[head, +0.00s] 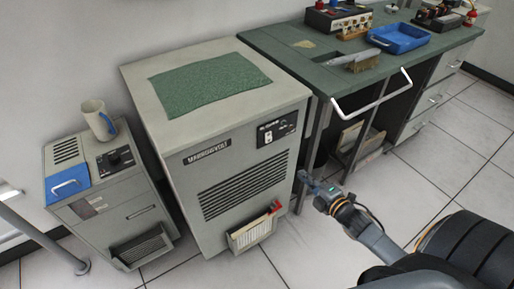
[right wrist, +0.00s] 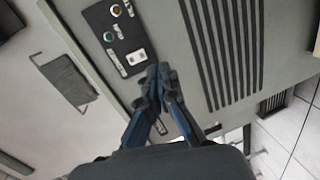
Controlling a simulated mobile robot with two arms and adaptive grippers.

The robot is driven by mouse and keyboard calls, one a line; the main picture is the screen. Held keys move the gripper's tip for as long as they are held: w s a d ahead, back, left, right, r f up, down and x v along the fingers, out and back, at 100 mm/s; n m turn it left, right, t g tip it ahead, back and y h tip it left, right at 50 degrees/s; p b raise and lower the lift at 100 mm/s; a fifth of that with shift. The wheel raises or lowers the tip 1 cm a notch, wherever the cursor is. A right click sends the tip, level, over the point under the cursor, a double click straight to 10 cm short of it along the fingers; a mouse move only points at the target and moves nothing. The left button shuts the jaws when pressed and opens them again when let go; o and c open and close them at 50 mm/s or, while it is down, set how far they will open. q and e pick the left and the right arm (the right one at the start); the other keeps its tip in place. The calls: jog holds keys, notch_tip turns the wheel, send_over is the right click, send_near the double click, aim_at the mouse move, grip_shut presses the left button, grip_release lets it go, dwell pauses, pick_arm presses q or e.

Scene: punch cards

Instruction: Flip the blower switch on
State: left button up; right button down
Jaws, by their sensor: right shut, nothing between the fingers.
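A grey cabinet labelled MANNOVOLT (head: 175,140) stands in the middle of the head view. Its black control panel (head: 277,130) is at the upper right of its front, with a white switch (head: 268,137) at the left end. The right wrist view shows the panel (right wrist: 115,35), two round knobs or lamps and the white switch (right wrist: 136,57). The switch's position is too small to tell. My right gripper (head: 309,182) is shut and empty, in front of and to the right of the cabinet. In the wrist view its fingertips (right wrist: 160,74) appear just beside the switch. My left gripper is out of view.
A green-topped bench (head: 290,42) with a white rail handle (head: 372,103) stands to the right. A blue tray (head: 400,38) sits on it. A card holder (head: 250,236) juts from the cabinet's lower front. A smaller unit (head: 125,205) with a mug (head: 97,118) stands left.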

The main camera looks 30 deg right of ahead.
notch_tip(320, 180, up, 3)
jog(key=w+a+n, duration=0.1)
send_near(269, 141)
jog(key=shift+t+y, duration=0.4)
jog(key=w, duration=0.2)
jog(key=w+f, duration=0.1)
jog(key=w, duration=0.4)
jog(key=shift+f, duration=0.3)
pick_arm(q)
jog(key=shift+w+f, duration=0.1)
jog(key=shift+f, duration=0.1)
pick_arm(e)
jog(key=shift+s, duration=0.1)
pick_arm(q)
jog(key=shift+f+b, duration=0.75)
jog(key=shift+b, duration=0.15)
pick_arm(e)
jog(key=shift+w+f+t, duration=0.1)
jog(key=shift+w+t, duration=0.15)
jog(key=shift+t, duration=0.05)
